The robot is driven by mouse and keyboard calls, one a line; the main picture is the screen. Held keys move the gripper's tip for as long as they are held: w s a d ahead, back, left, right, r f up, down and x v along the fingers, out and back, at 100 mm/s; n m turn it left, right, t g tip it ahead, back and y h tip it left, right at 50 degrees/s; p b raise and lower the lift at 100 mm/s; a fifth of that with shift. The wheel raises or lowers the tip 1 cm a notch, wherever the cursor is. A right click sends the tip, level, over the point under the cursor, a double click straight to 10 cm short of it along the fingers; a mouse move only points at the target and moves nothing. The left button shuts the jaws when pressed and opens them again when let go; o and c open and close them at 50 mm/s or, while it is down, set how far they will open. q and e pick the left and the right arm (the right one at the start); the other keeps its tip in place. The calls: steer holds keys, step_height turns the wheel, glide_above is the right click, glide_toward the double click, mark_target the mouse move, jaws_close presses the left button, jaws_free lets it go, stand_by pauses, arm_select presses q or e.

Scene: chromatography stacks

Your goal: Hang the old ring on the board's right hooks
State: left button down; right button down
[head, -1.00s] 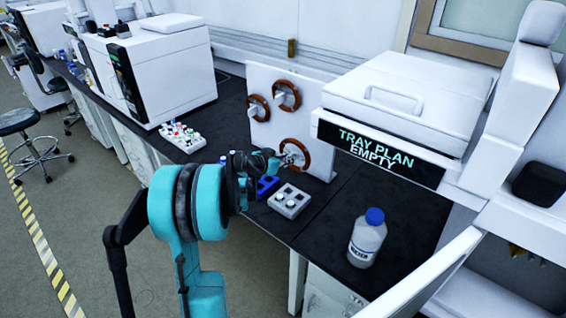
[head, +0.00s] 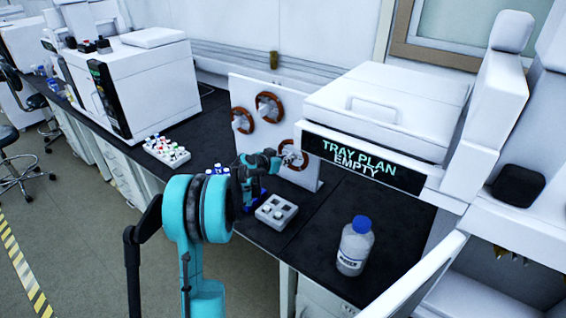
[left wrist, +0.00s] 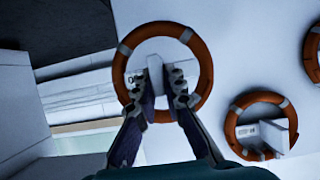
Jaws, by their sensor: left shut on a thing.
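A white upright board (head: 245,90) stands on the black bench. Three orange-brown rings with grey bands show at its face: an upper-left ring (head: 242,120), an upper-middle ring (head: 268,107) and a lower-right ring (head: 292,161). My left gripper (head: 282,157) is at the lower-right ring. In the left wrist view this orange ring (left wrist: 207,75) fills the middle, and my left gripper (left wrist: 161,85) is shut on its near rim. A white hook-like piece shows between the fingertips. Whether the ring rests on hooks is hidden. My right gripper is out of view.
A grey block tray (head: 276,213) and a rack of coloured vials (head: 166,151) stand on the bench. A blue-capped bottle (head: 355,247) stands at the front right. A white instrument with a "TRAY PLAN EMPTY" sign (head: 362,160) stands close right of the board.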

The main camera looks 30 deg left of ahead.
arm_select(q)
steer(key=shift+w+d, duration=0.15)
steer(key=shift+w, duration=1.3)
steer(key=shift+w+d, duration=0.1)
steer(key=shift+w, duration=1.3)
steer(key=shift+f, duration=0.25)
steer(key=shift+f+b, duration=0.35)
steer(key=shift+f, duration=0.2)
steer(key=c, duration=1.5)
jaws_free()
steer(key=shift+c, duration=0.2)
steer(key=shift+s, duration=0.1)
